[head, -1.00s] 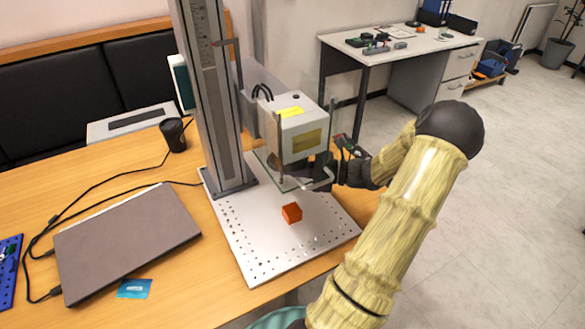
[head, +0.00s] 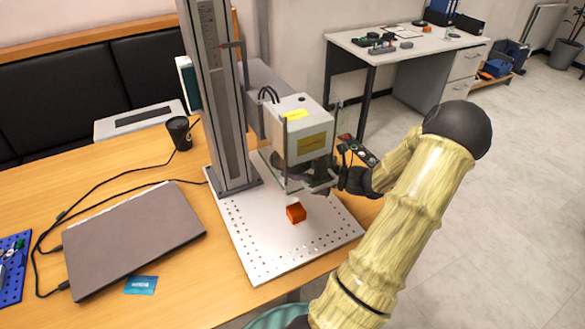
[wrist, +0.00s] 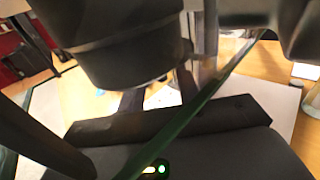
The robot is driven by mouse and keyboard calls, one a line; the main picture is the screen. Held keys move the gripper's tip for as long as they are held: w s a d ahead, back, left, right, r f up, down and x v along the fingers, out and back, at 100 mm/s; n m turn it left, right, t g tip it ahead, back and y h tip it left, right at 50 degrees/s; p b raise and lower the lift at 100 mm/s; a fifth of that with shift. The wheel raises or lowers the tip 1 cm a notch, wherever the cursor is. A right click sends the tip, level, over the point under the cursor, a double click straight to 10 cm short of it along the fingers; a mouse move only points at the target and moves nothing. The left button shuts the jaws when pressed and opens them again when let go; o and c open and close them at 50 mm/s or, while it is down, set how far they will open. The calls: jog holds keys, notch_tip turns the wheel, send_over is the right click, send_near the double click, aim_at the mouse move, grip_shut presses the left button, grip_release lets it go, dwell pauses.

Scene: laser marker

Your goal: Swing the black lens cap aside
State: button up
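The laser head (head: 300,140) is a pale box on a tall grey column. Under it are dark parts in shadow, where the black lens cap cannot be clearly told from the lens. My gripper (head: 322,182) is at the right lower side of the head, beside clear guard panels. In the wrist view a large black cylinder (wrist: 125,50) fills the upper middle, close to the camera; I cannot tell whether it is the cap or the lens housing. My fingertips are hidden or blurred, so their opening and any contact with the cap are unclear.
A clear panel edge (wrist: 200,95) crosses the wrist view close by. An orange cube (head: 296,213) sits on the perforated metal plate (head: 265,255) below the head. A closed laptop (head: 135,240), a black cup (head: 179,132) and cables are on the table to the left.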

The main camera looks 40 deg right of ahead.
jog(key=shift+s+d, duration=0.1)
jog(key=shift+s, duration=0.05)
jog(key=v, duration=1.7)
jog(key=shift+s, duration=0.15)
